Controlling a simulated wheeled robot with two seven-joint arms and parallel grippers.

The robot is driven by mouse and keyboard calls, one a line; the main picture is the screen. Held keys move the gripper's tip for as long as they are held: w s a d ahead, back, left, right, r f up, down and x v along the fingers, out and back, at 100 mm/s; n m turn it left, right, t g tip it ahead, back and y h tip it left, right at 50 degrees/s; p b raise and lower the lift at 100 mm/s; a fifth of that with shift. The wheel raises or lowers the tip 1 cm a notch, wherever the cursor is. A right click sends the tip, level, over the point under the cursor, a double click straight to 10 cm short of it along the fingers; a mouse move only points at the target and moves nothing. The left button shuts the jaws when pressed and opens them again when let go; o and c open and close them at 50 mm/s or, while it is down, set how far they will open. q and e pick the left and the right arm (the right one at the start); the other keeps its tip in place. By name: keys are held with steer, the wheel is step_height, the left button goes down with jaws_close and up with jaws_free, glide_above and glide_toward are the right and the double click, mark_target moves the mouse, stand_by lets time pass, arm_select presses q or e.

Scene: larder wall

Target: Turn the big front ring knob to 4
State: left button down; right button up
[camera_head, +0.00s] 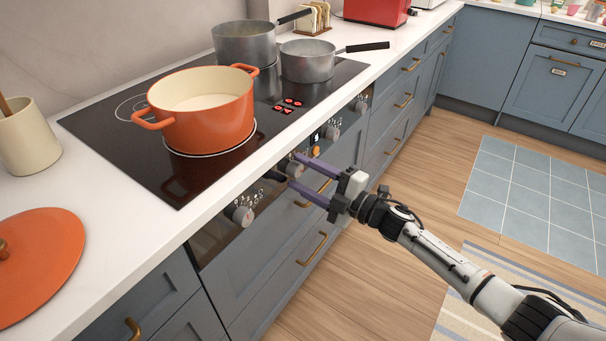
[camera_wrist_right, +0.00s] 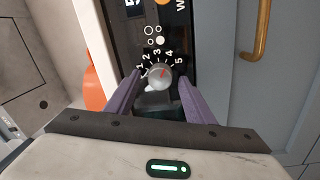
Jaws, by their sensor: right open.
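A round grey knob (camera_head: 294,170) is on the dark control panel on the cooker's front. In the right wrist view the knob (camera_wrist_right: 159,77) has a white 1-to-5 scale around its far side and a red mark pointing up and slightly right, near 3 and 4; the exact setting is hard to read. Circle symbols (camera_wrist_right: 154,36) are printed beyond the scale. My right gripper (camera_head: 293,172) is open, its two purple fingers on either side of this knob. Whether they touch it I cannot tell. My left gripper is not in view.
Another knob (camera_head: 243,216) is nearer on the panel, and further knobs (camera_head: 332,132) lie beyond. An orange pot (camera_head: 205,112) and two grey pans stand on the black hob (camera_head: 183,185) above. Brass drawer handles (camera_head: 312,249) stick out below.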

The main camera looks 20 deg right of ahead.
steer(key=v, duration=1)
steer(key=s+a+f+m+g+h, duration=0.3)
steer(key=s+f+m, duration=0.6)
steer(key=s, duration=0.4)
steer(key=s+a+f+m+g+h+p, duration=0.1)
steer(key=s+a+f+m+g+h, duration=0.2)
steer(key=s+f+m, duration=0.7)
steer(key=s+a+h, duration=0.2)
steer(key=s, duration=0.1)
steer(key=shift+s+a+m, duration=0.3)
steer(key=shift+a, duration=0.05)
